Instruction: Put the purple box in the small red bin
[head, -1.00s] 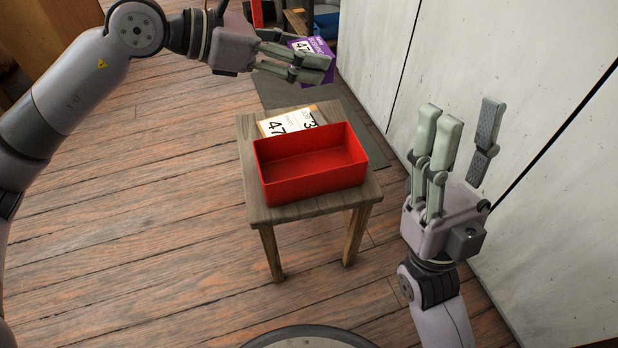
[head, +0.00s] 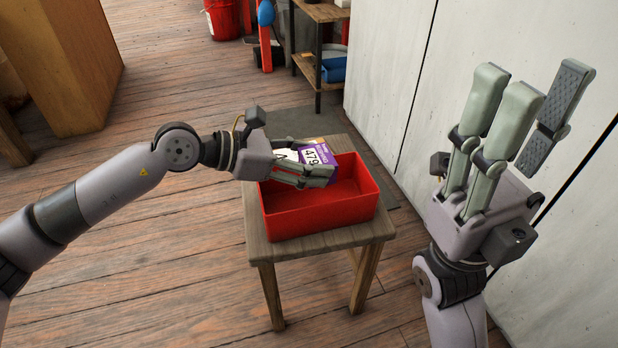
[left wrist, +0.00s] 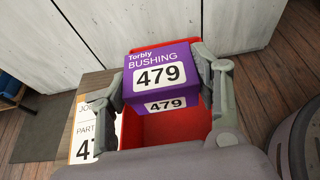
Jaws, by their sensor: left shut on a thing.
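The purple box (head: 317,157) has a white label reading 479; in the left wrist view (left wrist: 160,62) it reads "Torbly BUSHING 479". My left gripper (head: 318,178) is shut on the purple box and holds it over the small red bin (head: 322,219). In the left wrist view the gripper's fingers (left wrist: 166,86) lie on both sides of the box, and the bin's red floor (left wrist: 165,128) shows below it. I cannot tell how far above the bin floor the box is. My right gripper (head: 528,115) is open and empty, raised to the right of the bin.
The bin stands on a small wooden stool (head: 322,241). A paper label (left wrist: 90,127) lies on the stool beside the bin. A pale wall (head: 415,90) is on the right. A shelf (head: 318,70) and a red bucket (head: 222,18) stand behind.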

